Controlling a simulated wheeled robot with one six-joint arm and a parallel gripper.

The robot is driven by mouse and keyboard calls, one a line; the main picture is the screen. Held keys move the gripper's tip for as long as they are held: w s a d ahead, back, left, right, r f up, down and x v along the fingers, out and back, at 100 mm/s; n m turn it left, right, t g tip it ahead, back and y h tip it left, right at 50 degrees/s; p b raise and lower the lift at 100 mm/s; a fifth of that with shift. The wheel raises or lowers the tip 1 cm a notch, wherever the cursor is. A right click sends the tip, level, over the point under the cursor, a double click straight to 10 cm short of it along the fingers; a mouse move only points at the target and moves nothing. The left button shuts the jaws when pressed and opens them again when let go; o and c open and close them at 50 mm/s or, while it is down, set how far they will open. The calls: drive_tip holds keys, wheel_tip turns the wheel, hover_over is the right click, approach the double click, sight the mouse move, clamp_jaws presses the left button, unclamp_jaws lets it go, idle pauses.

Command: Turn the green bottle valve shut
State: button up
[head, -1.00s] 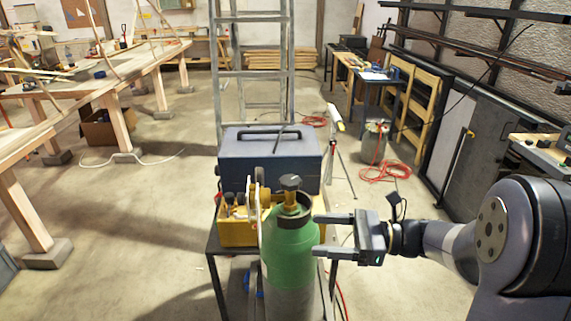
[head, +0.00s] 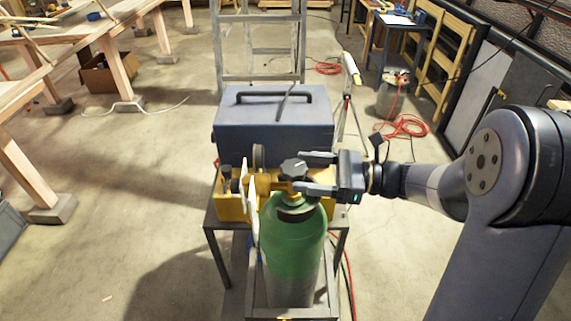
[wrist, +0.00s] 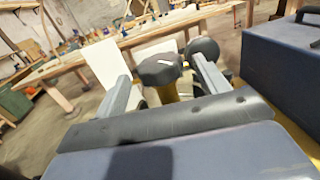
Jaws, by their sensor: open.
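The green bottle (head: 293,240) stands upright in a cart in the head view, with a brass valve (head: 291,187) on top and a dark lobed knob (head: 294,168) above that. My gripper (head: 304,172) comes in level from the right, its two fingers apart at about the knob's height. In the wrist view the knob (wrist: 159,70) with a white mark lies between the two open fingers (wrist: 165,78), with a gap visible on both sides. The lower part of the valve is partly hidden by the near finger and my palm.
A blue-grey box (head: 270,120) with a handle stands right behind the bottle. A yellow case (head: 232,208) and a round gauge (head: 258,158) sit close on the left. A ladder (head: 262,45) stands farther back. Open floor lies to the left.

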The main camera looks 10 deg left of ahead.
sight(285, 166)
drive_tip(key=shift+s+a+p, duration=0.15)
drive_tip(key=shift+a+p, duration=0.05)
drive_tip(key=shift+a, duration=1.05)
drive_tip(key=shift+s+a+p, duration=0.1)
drive_tip(key=shift+a+p, duration=0.05)
drive_tip(key=shift+a, duration=1.1)
drive_tip(key=shift+c, duration=0.4)
drive_tip(key=c, duration=0.9)
